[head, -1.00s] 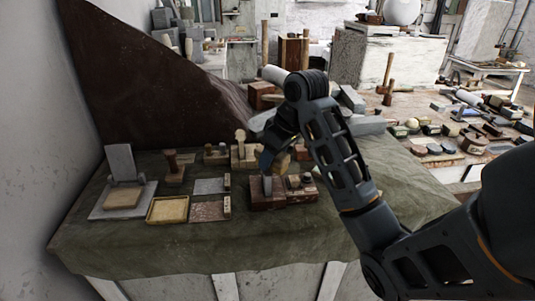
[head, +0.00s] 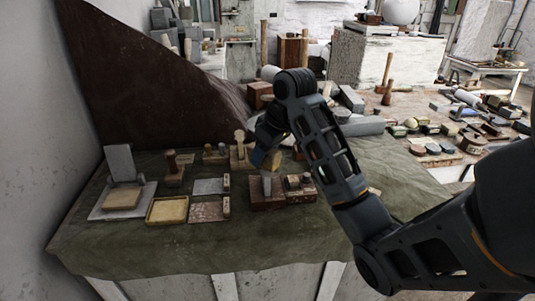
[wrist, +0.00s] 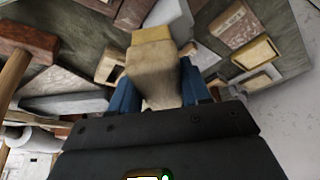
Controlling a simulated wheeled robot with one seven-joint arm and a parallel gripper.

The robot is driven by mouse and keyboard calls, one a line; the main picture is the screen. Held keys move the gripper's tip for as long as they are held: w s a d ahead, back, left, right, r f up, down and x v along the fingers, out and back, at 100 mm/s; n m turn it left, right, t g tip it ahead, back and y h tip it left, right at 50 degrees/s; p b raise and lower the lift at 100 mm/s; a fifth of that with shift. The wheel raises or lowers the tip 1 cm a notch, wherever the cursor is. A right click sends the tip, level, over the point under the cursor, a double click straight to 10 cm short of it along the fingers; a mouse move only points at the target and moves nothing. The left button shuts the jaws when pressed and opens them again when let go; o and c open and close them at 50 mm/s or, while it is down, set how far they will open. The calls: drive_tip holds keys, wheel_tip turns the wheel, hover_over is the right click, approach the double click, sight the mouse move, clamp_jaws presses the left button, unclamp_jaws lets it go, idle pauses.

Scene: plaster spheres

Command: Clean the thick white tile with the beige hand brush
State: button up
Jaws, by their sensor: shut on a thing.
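My gripper (wrist: 160,92) is shut on the beige hand brush (wrist: 152,75); its blue fingers lie on either side of the brush body. The brush has a yellowish end (wrist: 152,34) pointing away from the wrist. In the head view the brush (head: 272,160) hangs above the table, partly hidden by my gripper (head: 267,146). A thick white upright piece (head: 267,186) stands on a brown base just below it and looks like the tile. It also shows beyond the brush in the wrist view (wrist: 172,14). Whether brush and tile touch is not clear.
A tan tray (head: 167,210), a flat grey slab (head: 211,186) and a speckled slab (head: 207,211) lie to the left. A grey upright plate (head: 121,162) stands at far left. Wooden-handled tools stand behind. The green cloth (head: 190,245) is bare along the front.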

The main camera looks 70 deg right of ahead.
drive_tip(key=shift+w+d, duration=0.25)
drive_tip(key=shift+w, duration=0.55)
drive_tip(key=shift+s+a, duration=0.2)
drive_tip(key=shift+s, duration=0.55)
drive_tip(key=shift+s+a, duration=0.2)
drive_tip(key=shift+s, duration=0.5)
drive_tip(key=shift+s+a, duration=0.2)
drive_tip(key=shift+s, duration=0.55)
drive_tip(key=shift+w, duration=0.15)
drive_tip(key=shift+w+d+r, duration=0.15)
drive_tip(key=shift+w+r, duration=0.2)
drive_tip(key=shift+w, duration=0.15)
drive_tip(key=shift+w+d+r, duration=0.15)
drive_tip(key=shift+w+r, duration=0.15)
drive_tip(key=shift+w, duration=0.15)
